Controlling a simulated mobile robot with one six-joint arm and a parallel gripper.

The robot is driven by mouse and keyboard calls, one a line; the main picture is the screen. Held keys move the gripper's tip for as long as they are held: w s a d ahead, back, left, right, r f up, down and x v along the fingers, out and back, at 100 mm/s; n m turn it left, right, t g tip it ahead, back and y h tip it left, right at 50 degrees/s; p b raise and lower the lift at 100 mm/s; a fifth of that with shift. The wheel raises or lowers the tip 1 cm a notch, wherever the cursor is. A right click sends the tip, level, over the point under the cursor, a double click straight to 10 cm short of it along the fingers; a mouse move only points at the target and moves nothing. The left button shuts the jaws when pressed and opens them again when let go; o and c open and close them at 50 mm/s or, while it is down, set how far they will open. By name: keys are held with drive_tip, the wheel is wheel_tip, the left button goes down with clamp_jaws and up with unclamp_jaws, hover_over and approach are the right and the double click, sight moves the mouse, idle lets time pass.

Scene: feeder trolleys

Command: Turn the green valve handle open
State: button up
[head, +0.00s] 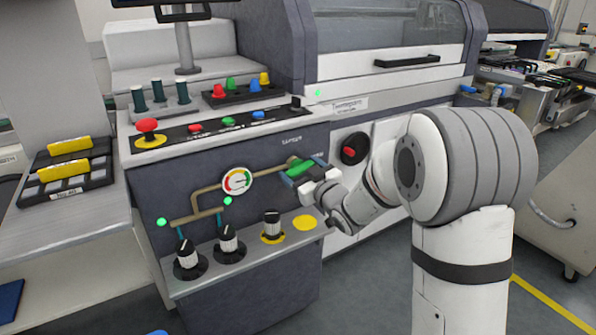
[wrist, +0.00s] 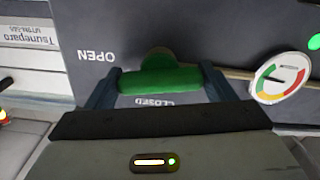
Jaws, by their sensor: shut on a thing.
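The green valve handle (head: 299,167) is on the front panel of the machine, at the right end of a brass pipe (head: 207,190). My gripper (head: 303,172) is at the handle with its fingers on either end of it. In the wrist view the handle (wrist: 160,80) lies crosswise between the two dark fingers of my gripper (wrist: 158,86), shut on it. The word OPEN shows to the left of the handle and CLOSED shows just below it, partly hidden by my gripper.
A round gauge (head: 237,181) sits left of the handle, also seen in the wrist view (wrist: 280,78). Black knobs (head: 229,243) stand on the ledge below. A red and black rotary switch (head: 352,148) is to the right. A red mushroom button (head: 148,130) is at upper left.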

sight(303, 172)
drive_tip(key=shift+a+m, duration=0.1)
drive_tip(key=shift+m, duration=1.2)
drive_tip(key=shift+f, duration=0.1)
drive_tip(key=o, duration=1)
drive_tip(key=p+v, duration=0.1)
drive_tip(key=v, duration=0.5)
drive_tip(key=shift+s+d, duration=0.25)
drive_tip(key=shift+d, duration=0.05)
drive_tip(key=shift+s+d, duration=0.25)
drive_tip(key=shift+s, duration=0.25)
